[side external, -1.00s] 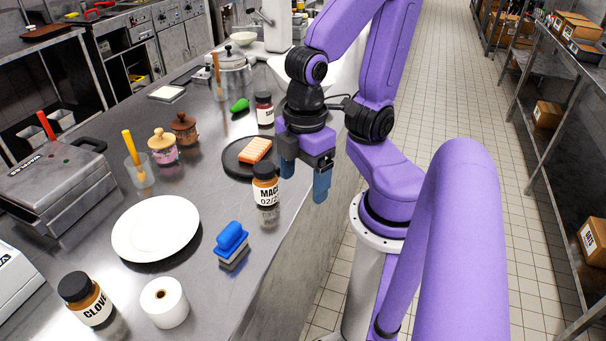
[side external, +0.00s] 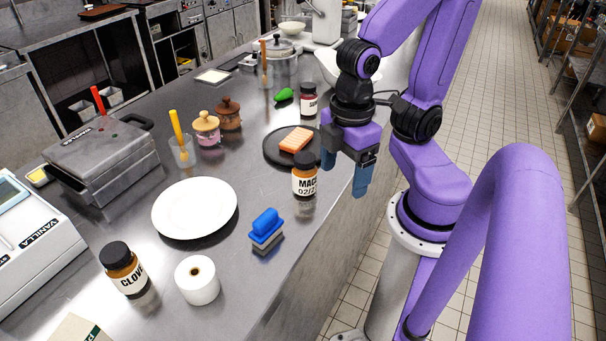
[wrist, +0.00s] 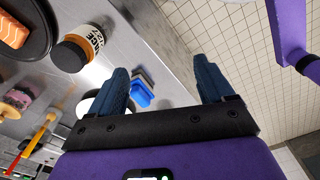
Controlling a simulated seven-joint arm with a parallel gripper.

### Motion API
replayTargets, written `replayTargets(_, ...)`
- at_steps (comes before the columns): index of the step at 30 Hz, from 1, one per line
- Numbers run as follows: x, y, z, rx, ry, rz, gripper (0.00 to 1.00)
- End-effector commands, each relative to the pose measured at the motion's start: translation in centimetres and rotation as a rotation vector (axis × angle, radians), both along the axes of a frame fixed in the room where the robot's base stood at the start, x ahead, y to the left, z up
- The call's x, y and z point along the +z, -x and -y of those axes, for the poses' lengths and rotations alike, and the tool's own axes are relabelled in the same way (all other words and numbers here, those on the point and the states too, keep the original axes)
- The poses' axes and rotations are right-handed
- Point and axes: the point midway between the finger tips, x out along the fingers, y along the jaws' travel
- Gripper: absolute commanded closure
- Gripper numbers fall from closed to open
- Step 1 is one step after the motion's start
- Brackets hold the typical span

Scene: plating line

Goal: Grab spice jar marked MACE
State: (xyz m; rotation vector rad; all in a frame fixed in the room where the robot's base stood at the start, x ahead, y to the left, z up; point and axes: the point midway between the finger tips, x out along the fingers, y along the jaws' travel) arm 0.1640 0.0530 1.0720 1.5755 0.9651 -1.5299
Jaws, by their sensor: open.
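The MACE spice jar (side external: 304,180), amber with a black lid and white label, stands upright near the counter's right edge in the side view. It also shows at the upper left of the wrist view (wrist: 92,39). My gripper (side external: 345,182) is open and empty, with its blue fingers pointing down just right of the jar, out past the counter edge. In the wrist view the jar lies outside the fingers (wrist: 163,75), left of the left one.
A dark round plate with an orange-pink block (side external: 297,139) lies just behind the jar. A blue sponge brush (side external: 267,228) and white plate (side external: 194,208) lie in front and left. A CLOVE jar (side external: 124,270) stands near the front; another dark-lidded jar (side external: 308,103) stands behind.

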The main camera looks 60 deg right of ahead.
Motion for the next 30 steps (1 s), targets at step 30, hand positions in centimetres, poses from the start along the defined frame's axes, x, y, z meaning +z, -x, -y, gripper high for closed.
replayTargets(30,3.4,-0.1,-0.1,0.000,-0.008,0.004,0.09)
